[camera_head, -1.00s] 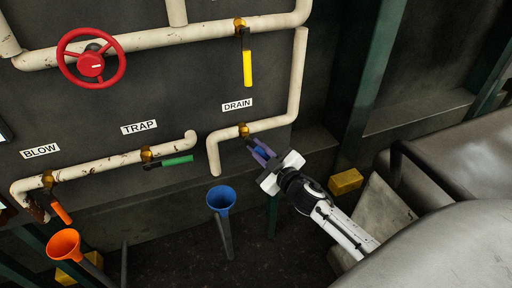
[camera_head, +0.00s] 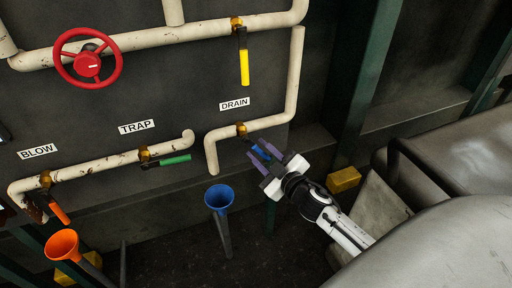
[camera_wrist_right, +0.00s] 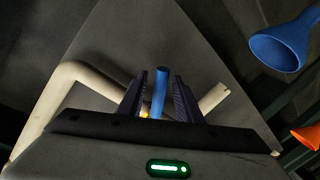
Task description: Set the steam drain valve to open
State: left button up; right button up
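The steam drain valve (camera_head: 241,129) is a brass body on the white pipe below the DRAIN label (camera_head: 234,104). Its blue handle (camera_head: 260,152) slants down and to the right from the body. My right gripper (camera_head: 263,155) is open, with its purple fingers on either side of the handle. In the right wrist view the blue handle (camera_wrist_right: 160,92) stands between the two fingers (camera_wrist_right: 157,100), with a gap on each side. The valve body is mostly hidden there. My left gripper is not in view.
A blue funnel (camera_head: 219,198) stands below the drain pipe and an orange funnel (camera_head: 63,245) at lower left. The green TRAP handle (camera_head: 175,160), yellow handle (camera_head: 244,67) and red wheel (camera_head: 88,65) are on the wall. A large grey tank (camera_head: 440,240) fills the lower right.

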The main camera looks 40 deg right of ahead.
aim_at(264, 156)
jog(key=s, duration=0.5)
jog(key=s+r, duration=0.1)
jog(key=s, duration=0.1)
jog(key=shift+s+a, duration=0.25)
jog(key=shift+a, duration=0.05)
